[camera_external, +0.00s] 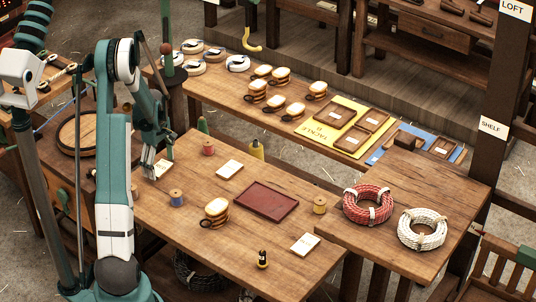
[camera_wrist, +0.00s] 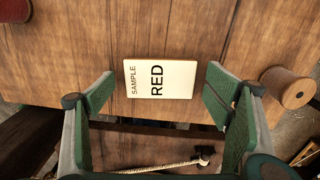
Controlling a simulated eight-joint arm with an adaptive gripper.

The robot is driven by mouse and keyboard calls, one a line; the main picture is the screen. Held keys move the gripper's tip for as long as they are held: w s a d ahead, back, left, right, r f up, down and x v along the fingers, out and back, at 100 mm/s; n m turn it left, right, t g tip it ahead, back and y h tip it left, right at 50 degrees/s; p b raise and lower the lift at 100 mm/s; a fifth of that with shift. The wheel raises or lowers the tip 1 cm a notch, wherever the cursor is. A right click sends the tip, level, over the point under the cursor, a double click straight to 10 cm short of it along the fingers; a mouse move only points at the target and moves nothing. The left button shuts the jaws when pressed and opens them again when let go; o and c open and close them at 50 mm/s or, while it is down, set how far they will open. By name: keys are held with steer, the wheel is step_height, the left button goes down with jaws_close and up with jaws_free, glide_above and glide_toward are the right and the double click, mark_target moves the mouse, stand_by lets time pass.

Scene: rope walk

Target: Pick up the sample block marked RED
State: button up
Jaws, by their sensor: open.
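The sample block marked RED (camera_wrist: 159,79) is a flat cream rectangle with black lettering. It lies on the wooden table near its edge in the wrist view. My gripper (camera_wrist: 158,98) is open and empty, with one green-padded finger to each side of the block; there are gaps between the fingers and the block. In the external view my gripper (camera_external: 151,168) points down at the left edge of the front table, beside a pale block (camera_external: 163,168) that it partly hides. Its lettering is not readable there.
A red spool (camera_external: 208,148) and a blue spool (camera_external: 177,197) stand near my gripper. The table edge is close.

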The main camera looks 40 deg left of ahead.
mark_target(160, 167)
steer(key=shift+c, duration=0.2)
steer(key=c, duration=0.9)
steer(key=shift+r, duration=0.1)
steer(key=shift+c, duration=0.2)
step_height(160, 167, up, 10)
steer(key=p, duration=0.2)
stand_by(0.4)
